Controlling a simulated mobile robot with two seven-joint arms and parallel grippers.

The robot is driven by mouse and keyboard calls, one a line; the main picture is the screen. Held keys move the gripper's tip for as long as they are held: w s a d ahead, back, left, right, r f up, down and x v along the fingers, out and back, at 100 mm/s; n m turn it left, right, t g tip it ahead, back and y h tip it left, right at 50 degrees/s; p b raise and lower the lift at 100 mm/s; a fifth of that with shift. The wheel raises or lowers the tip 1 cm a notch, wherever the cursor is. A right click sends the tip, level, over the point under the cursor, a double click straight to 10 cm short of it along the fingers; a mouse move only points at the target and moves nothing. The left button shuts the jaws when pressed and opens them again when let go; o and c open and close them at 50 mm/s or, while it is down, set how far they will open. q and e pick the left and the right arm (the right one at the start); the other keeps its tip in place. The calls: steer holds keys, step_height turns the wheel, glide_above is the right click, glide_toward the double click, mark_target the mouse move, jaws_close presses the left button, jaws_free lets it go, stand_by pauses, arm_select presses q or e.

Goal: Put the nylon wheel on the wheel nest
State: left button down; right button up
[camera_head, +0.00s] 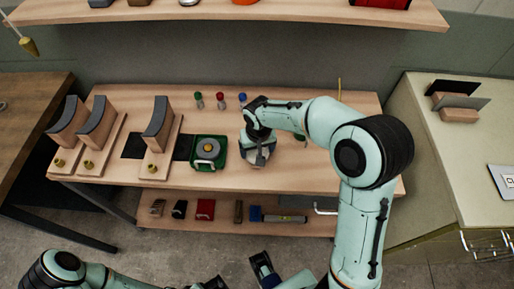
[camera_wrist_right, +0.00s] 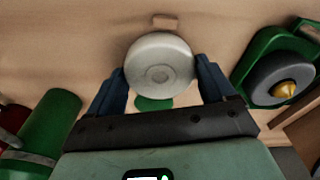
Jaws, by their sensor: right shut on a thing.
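The pale grey-white nylon wheel (camera_wrist_right: 160,62) is held between the two blue fingers of my right gripper (camera_wrist_right: 160,85) in the right wrist view, its round face toward the camera. In the head view my right gripper (camera_head: 258,150) is low over the bench, right of a green holder (camera_head: 208,165). A green patch (camera_wrist_right: 153,104) shows just below the wheel in the wrist view. I cannot tell whether it is the wheel nest or whether the wheel touches it. Part of my left gripper (camera_head: 262,265) shows at the bottom edge; its jaw opening is unclear.
The green holder also shows in the wrist view (camera_wrist_right: 250,80), carrying a dark grey wheel with a brass centre (camera_wrist_right: 285,90). Curved dark-faced blocks (camera_head: 158,125) stand at the bench's left. Small bottles (camera_head: 220,100) stand behind. A lower shelf (camera_head: 225,224) holds several items.

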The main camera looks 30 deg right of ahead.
steer(key=o, duration=1)
steer(key=shift+s+a+f, duration=0.1)
steer(key=shift+s+f, duration=0.05)
steer(key=shift+f, duration=0.15)
steer(key=shift+f, duration=0.1)
steer(key=shift+s, duration=0.1)
steer(key=shift+r+p, duration=0.3)
steer(key=shift+r, duration=0.05)
steer(key=r, duration=0.4)
steer(key=r+p, duration=0.1)
steer(key=r, duration=0.3)
steer(key=s+r, duration=0.1)
steer(key=r, duration=0.3)
steer(key=shift+a+r, duration=0.1)
steer(key=shift+r, duration=0.05)
